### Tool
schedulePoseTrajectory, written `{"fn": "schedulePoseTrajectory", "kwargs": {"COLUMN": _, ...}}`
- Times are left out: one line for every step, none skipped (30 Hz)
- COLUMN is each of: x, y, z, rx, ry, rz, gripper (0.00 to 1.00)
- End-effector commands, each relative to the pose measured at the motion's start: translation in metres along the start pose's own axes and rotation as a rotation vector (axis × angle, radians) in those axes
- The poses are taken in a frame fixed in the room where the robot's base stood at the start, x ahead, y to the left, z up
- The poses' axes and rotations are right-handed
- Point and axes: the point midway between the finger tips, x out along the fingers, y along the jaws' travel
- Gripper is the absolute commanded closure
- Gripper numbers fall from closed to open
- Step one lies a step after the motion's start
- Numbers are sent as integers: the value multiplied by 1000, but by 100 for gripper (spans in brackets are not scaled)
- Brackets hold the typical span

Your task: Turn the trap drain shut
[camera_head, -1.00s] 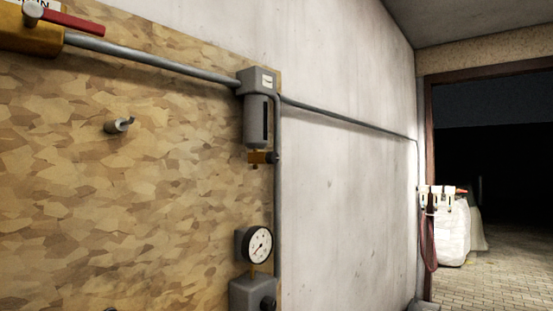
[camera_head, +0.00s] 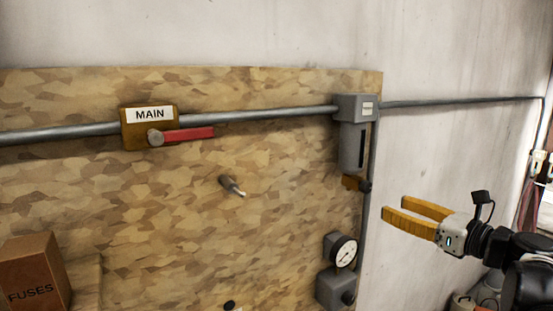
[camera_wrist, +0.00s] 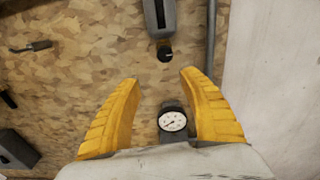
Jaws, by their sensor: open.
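The trap (camera_head: 352,135) is a grey canister on the pipe near the right edge of the wooden board. Its drain (camera_head: 356,183) is a small brass fitting with a black knob at the bottom. In the wrist view the trap (camera_wrist: 158,16) is at the top centre, with the black drain knob (camera_wrist: 165,53) below it. My gripper (camera_head: 392,216) has yellow fingers and is open and empty, to the right of and below the drain in the head view. In the wrist view the knob shows beyond and between the open fingertips (camera_wrist: 160,78), apart from them. Whether the drain is open is unclear.
A pressure gauge (camera_head: 343,251) on a grey body sits below the drain. A MAIN valve (camera_head: 149,127) with a red lever is on the pipe at left. A hook (camera_head: 231,186) juts from the board. A FUSES box (camera_head: 34,277) stands lower left.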

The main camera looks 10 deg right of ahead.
Motion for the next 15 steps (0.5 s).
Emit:
{"fn": "schedulePoseTrajectory", "kwargs": {"x": -4, "y": -8, "z": 10, "rx": 30, "ry": -20, "rz": -10, "gripper": 50}}
{"fn": "schedulePoseTrajectory", "kwargs": {"x": -5, "y": -11, "z": 13, "rx": 44, "ry": -30, "rz": -14, "gripper": 50}}
{"fn": "schedulePoseTrajectory", "kwargs": {"x": -5, "y": -13, "z": 14, "rx": 56, "ry": -38, "rz": -16, "gripper": 50}}
{"fn": "schedulePoseTrajectory", "kwargs": {"x": -3, "y": -14, "z": 15, "rx": 61, "ry": -41, "rz": -16, "gripper": 50}}
{"fn": "schedulePoseTrajectory", "kwargs": {"x": 0, "y": -14, "z": 15, "rx": 64, "ry": -43, "rz": -16, "gripper": 50}}
{"fn": "schedulePoseTrajectory", "kwargs": {"x": 5, "y": -14, "z": 15, "rx": 65, "ry": -43, "rz": -15, "gripper": 50}}
{"fn": "schedulePoseTrajectory", "kwargs": {"x": 9, "y": -14, "z": 15, "rx": 64, "ry": -43, "rz": -14, "gripper": 50}}
{"fn": "schedulePoseTrajectory", "kwargs": {"x": 14, "y": -14, "z": 15, "rx": 64, "ry": -42, "rz": -13, "gripper": 50}}
{"fn": "schedulePoseTrajectory", "kwargs": {"x": 22, "y": -13, "z": 15, "rx": 63, "ry": -42, "rz": -13, "gripper": 50}}
{"fn": "schedulePoseTrajectory", "kwargs": {"x": 28, "y": -13, "z": 15, "rx": 63, "ry": -42, "rz": -12, "gripper": 50}}
{"fn": "schedulePoseTrajectory", "kwargs": {"x": 35, "y": -14, "z": 16, "rx": 63, "ry": -42, "rz": -12, "gripper": 50}}
{"fn": "schedulePoseTrajectory", "kwargs": {"x": 43, "y": -13, "z": 16, "rx": 62, "ry": -42, "rz": -12, "gripper": 50}}
{"fn": "schedulePoseTrajectory", "kwargs": {"x": 49, "y": -13, "z": 16, "rx": 62, "ry": -41, "rz": -12, "gripper": 50}}
{"fn": "schedulePoseTrajectory", "kwargs": {"x": 56, "y": -13, "z": 17, "rx": 62, "ry": -41, "rz": -12, "gripper": 50}}
{"fn": "schedulePoseTrajectory", "kwargs": {"x": 63, "y": -14, "z": 17, "rx": 61, "ry": -41, "rz": -13, "gripper": 50}}
